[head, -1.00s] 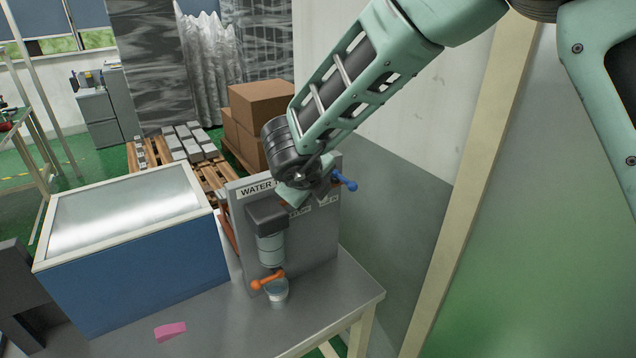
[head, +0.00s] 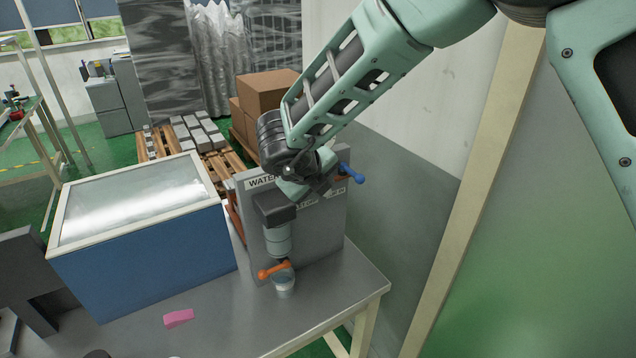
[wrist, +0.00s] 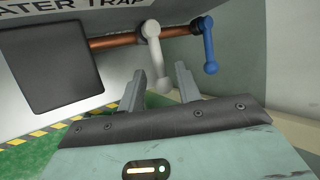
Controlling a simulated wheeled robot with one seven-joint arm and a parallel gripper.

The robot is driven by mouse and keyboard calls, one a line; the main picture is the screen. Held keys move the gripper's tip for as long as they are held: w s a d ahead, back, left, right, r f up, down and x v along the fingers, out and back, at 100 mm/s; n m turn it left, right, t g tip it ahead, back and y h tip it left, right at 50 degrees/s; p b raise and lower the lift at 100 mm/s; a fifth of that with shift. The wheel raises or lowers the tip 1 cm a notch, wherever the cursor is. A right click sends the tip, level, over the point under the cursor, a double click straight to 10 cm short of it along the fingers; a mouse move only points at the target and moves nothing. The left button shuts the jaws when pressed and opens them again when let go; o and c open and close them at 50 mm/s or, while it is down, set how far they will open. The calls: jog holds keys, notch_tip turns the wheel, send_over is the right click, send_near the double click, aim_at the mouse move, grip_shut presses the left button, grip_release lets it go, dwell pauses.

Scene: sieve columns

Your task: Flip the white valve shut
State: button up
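The white valve (wrist: 152,52) is on a copper pipe (wrist: 115,42) at the top of the wrist view, its handle hanging down from the pipe. My gripper (wrist: 160,82) is open, with its two fingers spread on either side of the handle's lower end. I cannot tell whether the fingers touch it. In the head view my gripper (head: 318,190) is in front of the upper part of the water trap panel (head: 325,232) and hides the white valve.
A blue valve (wrist: 208,48) sits close to the right on the same pipe; it also shows in the head view (head: 350,173). A dark box (head: 274,208) is at the left of the panel. Below are an orange-handled valve (head: 273,270) and a cup (head: 284,287) on the table (head: 250,325).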

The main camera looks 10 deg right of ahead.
jog(key=shift+a+r, duration=0.15)
jog(key=b+v, duration=0.3)
jog(key=v, duration=1.4)
jog(key=shift+r, duration=0.15)
